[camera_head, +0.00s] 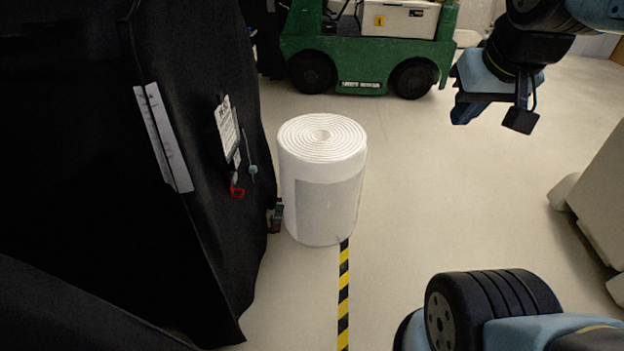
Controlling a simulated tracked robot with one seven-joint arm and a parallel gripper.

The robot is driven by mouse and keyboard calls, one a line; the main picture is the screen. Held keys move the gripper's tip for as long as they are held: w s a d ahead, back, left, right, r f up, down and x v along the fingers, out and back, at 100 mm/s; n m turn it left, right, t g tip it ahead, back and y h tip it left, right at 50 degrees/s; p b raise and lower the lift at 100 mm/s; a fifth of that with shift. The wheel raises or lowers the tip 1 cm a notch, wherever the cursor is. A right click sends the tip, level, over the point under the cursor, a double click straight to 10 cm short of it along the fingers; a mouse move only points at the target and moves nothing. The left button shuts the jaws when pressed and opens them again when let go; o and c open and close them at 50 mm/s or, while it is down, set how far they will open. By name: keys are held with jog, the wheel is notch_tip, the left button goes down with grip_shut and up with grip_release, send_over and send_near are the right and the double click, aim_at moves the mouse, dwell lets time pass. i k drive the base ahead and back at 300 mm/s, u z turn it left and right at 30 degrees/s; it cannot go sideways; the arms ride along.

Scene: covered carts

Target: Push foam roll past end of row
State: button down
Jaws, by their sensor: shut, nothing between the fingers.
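The foam roll (324,185) is a white upright cylinder with a spiral top and a pale band round its side. It stands on the floor close beside the black covered cart on the left, at the far end of a yellow-black floor stripe. My gripper (464,112) is at the upper right, shut and empty, clear of the roll and to its right. The roll's lower left edge is next to a small dark fitting at the cart's base; I cannot tell whether they touch.
A black covered cart (80,150) with tags fills the left. A green vehicle (362,58) stands behind the roll. The yellow-black stripe (343,295) runs towards me. A pale cabinet (598,195) is at the right edge. Open floor lies right of the roll.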

aim_at(322, 157)
jog(key=u, duration=0.05)
jog(key=k, duration=1)
jog(key=z, duration=0.6)
jog(key=i, duration=1.8)
jog(key=u, duration=0.55)
